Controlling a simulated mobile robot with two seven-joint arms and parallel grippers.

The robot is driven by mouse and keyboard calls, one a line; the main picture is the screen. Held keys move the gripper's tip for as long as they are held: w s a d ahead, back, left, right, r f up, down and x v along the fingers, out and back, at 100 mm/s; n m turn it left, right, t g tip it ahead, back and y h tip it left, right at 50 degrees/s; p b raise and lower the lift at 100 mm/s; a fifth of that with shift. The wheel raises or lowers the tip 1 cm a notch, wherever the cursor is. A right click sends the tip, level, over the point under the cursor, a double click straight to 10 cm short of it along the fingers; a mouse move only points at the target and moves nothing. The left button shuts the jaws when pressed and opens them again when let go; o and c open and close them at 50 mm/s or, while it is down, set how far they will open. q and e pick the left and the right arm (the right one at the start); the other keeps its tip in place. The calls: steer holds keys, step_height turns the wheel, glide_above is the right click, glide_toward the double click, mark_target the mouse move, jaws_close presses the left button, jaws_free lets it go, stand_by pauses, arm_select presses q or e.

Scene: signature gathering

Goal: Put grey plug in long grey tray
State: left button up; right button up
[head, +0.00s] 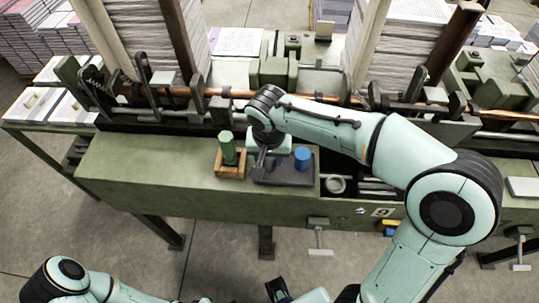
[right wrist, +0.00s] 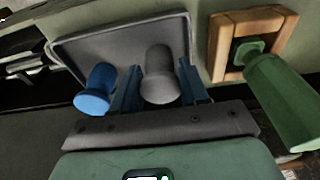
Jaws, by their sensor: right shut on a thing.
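My right gripper (right wrist: 160,92) is shut on the grey plug (right wrist: 160,72), whose rounded end shows between the two blue fingers. The long grey tray (right wrist: 75,45) lies just beyond the fingers, with the plug over or in it; I cannot tell if it touches the tray floor. In the head view the right gripper (head: 264,160) points down at the left part of the tray (head: 290,181) and largely hides the grey plug. A blue plug (head: 302,157) stands at the tray's right part. My left arm shows at the lower left; its jaws cannot be made out clearly.
A small wooden tray (head: 231,172) with an upright green plug (head: 227,147) stands close left of the grey tray. Rails and paper stacks rise behind. The green bench top at left (head: 140,160) is clear.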

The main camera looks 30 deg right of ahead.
mark_target(269, 162)
steer(key=o, duration=1)
steer(key=shift+f, duration=0.1)
steer(key=shift+o, duration=0.2)
steer(key=shift+r, duration=0.3)
step_height(269, 162, up, 12)
steer(key=s+p, duration=0.1)
steer(key=p, duration=0.1)
steer(key=shift+s+a+f, duration=0.15)
steer(key=shift+s+a, duration=0.15)
steer(key=shift+a, duration=0.15)
steer(key=shift+f, duration=0.1)
